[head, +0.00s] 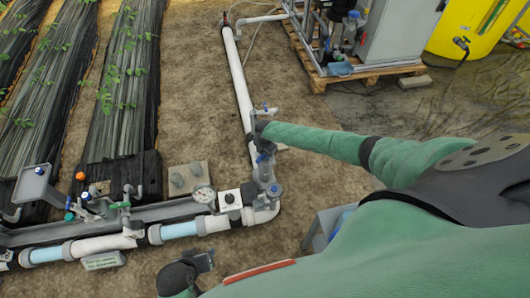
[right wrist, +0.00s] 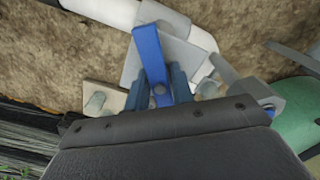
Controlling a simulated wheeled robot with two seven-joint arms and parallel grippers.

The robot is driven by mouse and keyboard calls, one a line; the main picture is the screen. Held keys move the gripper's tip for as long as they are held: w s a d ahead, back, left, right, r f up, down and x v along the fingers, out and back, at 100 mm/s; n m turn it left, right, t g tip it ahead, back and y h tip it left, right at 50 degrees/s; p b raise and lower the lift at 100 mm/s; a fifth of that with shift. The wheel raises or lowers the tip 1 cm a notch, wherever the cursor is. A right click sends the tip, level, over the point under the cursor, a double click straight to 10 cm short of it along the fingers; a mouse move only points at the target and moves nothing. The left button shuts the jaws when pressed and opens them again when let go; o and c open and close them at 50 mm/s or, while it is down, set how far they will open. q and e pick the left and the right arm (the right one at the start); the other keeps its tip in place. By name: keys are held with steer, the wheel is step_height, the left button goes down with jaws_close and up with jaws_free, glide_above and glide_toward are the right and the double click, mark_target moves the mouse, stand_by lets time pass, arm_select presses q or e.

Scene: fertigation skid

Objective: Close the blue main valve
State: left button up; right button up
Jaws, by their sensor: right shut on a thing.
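A blue lever (right wrist: 150,55) stands between the blue fingers of my right gripper (right wrist: 163,82) in the right wrist view. The fingers are closed on its lower part, and its upper end sticks out beyond them. In the head view my right gripper (head: 264,153) is at the grey valve fittings where the vertical white pipe meets the lower pipe run. My own wrist hides much of the valve there. My left gripper (head: 204,261) is low in the head view, short of the pipe run and apart from it. Its finger opening cannot be made out.
A pressure gauge (head: 204,194) and a black-knobbed box (head: 229,199) sit on the lower pipe run, left of my right gripper. Another small blue-handled fitting (head: 265,108) is just above it. A pallet (head: 350,75) with equipment stands at the back right. Bare soil lies between.

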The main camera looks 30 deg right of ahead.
steer(key=m+p, duration=0.1)
steer(key=m, duration=0.1)
steer(key=m+p, duration=0.1)
steer(key=m, duration=0.2)
steer(key=shift+s+a+m+p, duration=0.3)
steer(key=shift+m+p, duration=0.1)
steer(key=shift+f+m+p, duration=0.1)
steer(key=shift+m+p, duration=0.35)
steer(key=shift+m, duration=0.55)
steer(key=shift+f+m, duration=0.1)
steer(key=shift+m, duration=0.3)
steer(key=o, duration=1)
steer(key=shift+o, duration=0.2)
